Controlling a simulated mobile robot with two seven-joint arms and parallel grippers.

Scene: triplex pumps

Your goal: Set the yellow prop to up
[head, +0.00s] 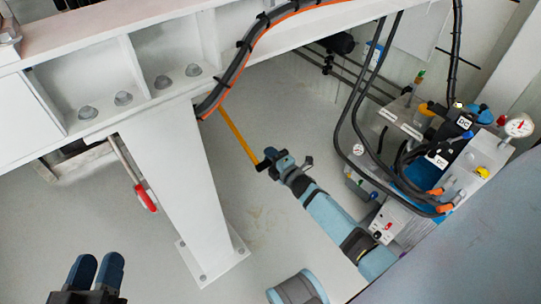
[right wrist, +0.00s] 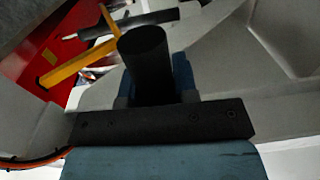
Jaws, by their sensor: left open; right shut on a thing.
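The yellow prop (head: 238,136) is a thin bar. In the head view it slopes from under the white beam down to the right, to a black handle (head: 262,165). My right gripper (head: 273,160) is shut on this handle. In the right wrist view a dark cylinder (right wrist: 146,48) stands between the fingers, and the yellow bar (right wrist: 75,66) lies beyond it, crossing a red surface. The prop's upper end is hidden by the beam in the head view. My left gripper (head: 97,262) is open and empty at the bottom left, far from the prop.
A white beam (head: 100,25) and a post (head: 175,170) stand to the left of the prop. A red-handled lever (head: 147,198) hangs by the post. A hydraulic unit (head: 425,165) with hoses and gauges stands at right. The grey floor (head: 265,215) between is clear.

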